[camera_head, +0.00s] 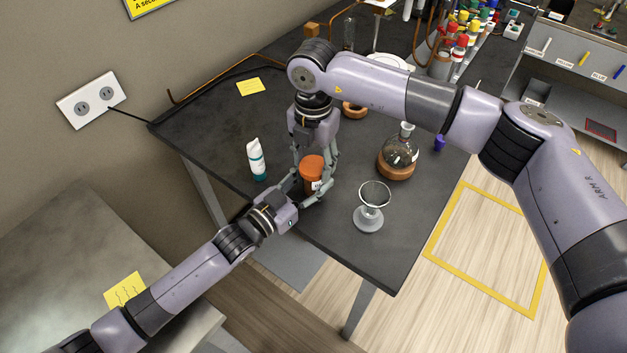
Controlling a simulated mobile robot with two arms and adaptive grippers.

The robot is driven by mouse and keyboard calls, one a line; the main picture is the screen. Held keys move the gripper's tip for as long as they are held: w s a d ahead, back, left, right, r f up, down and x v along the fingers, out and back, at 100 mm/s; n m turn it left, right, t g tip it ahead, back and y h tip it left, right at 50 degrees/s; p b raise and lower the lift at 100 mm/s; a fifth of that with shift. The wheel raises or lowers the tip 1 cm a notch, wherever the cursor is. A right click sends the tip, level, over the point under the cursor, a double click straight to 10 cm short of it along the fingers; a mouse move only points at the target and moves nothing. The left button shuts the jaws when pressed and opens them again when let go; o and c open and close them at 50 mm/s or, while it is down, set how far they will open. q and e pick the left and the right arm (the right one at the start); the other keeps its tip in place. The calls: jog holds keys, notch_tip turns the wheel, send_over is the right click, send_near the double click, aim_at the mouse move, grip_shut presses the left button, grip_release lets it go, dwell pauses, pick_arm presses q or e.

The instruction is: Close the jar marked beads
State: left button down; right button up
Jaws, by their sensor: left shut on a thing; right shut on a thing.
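An orange-brown jar (309,188) with a small white label stands upright near the front edge of the dark table. The label is too small to read. An orange lid (312,164) is at the jar's mouth; I cannot tell whether it is seated or turned tight. My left gripper (306,191) comes in low from the left and is shut on the jar's body. My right gripper (315,166) points down from above, its fingers either side of the lid, and is shut on it. The fingers hide parts of the jar and lid.
A white and teal tube (257,160) stands left of the jar. A glass dish on a stand (372,205) is close on the right, with a round flask (398,152) on a cork ring behind it. Bottles and racks crowd the back. The table's left part is mostly clear.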

jog(key=m, duration=0.5)
jog(key=shift+m, duration=0.4)
jog(key=o, duration=1.4)
jog(key=shift+c, duration=0.2)
notch_tip(320, 180, up, 12)
pick_arm(q)
jog(key=c, duration=0.8)
grip_release()
